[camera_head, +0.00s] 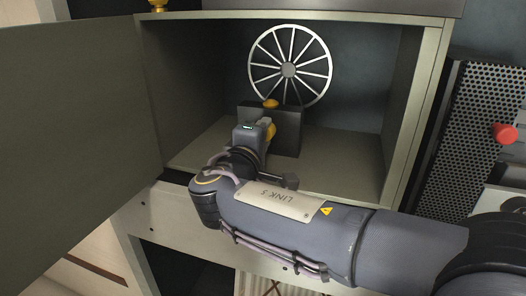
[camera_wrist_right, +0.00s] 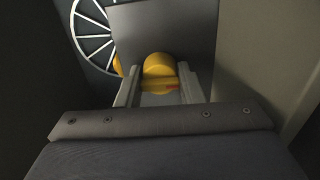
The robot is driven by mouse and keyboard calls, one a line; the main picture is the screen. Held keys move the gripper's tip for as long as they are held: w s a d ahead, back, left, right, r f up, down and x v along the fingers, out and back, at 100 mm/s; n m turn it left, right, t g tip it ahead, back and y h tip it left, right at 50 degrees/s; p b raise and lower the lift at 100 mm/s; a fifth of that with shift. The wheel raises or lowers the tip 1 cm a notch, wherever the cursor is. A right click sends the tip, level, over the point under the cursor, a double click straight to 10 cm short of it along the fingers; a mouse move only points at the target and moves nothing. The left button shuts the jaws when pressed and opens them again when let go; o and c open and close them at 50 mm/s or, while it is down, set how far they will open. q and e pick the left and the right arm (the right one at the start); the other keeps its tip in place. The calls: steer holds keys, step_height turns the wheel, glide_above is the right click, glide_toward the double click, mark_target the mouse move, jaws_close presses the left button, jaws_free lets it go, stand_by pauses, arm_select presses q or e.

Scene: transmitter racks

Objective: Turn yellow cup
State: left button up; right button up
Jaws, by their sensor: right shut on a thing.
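The yellow cup (camera_wrist_right: 159,67) is a rounded knob-like piece on the front of a dark grey block (camera_head: 285,128) inside an open cabinet. In the head view the yellow cup (camera_head: 269,129) shows only partly behind my wrist. My right gripper (camera_wrist_right: 159,88) is shut on the yellow cup, with one pale finger on each side of it. In the head view my right gripper is mostly hidden by its own wrist. My left gripper is not in view.
The cabinet (camera_head: 335,160) is open, with its door (camera_head: 85,130) swung to the left. A spoked metal wheel (camera_head: 289,70) is behind the block. A second yellow piece (camera_head: 270,103) sits on top of the block. A red knob (camera_head: 505,133) is at the right.

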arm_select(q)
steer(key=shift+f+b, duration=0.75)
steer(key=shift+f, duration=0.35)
arm_select(e)
steer(key=shift+f+m, duration=0.1)
steer(key=shift+m, duration=0.6)
steer(key=o, duration=1)
steer(key=shift+c, duration=0.2)
steer(key=p+v, duration=0.1)
steer(key=v, duration=0.6)
steer(key=shift+p, duration=0.35)
steer(key=shift+s+a, duration=0.1)
steer(key=shift+s, duration=0.3)
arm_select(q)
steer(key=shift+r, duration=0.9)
